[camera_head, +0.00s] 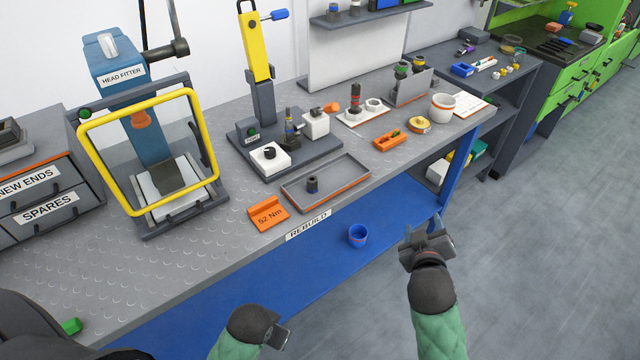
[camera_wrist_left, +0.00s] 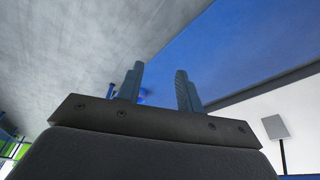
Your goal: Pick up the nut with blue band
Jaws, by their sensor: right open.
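A small dark nut with a bluish band (camera_head: 313,184) stands upright in the shallow grey tray (camera_head: 352,166) on the bench; the band is small and hard to make out. My right gripper (camera_head: 428,238) is open and empty in front of the bench, right of and below the tray. My left gripper (camera_head: 277,336) is low in front of the bench, well below the tray. In the left wrist view its two fingers (camera_wrist_left: 160,82) stand apart with nothing held between them. The nut does not show clearly in that view.
An orange "52 Nm" block (camera_head: 267,214) sits left of the tray. A grey fixture (camera_head: 283,152) stands behind it. An orange holder (camera_head: 390,139) and a white cup (camera_head: 442,106) are to the right. A blue cup (camera_head: 358,235) is on the blue lower shelf (camera_head: 300,270).

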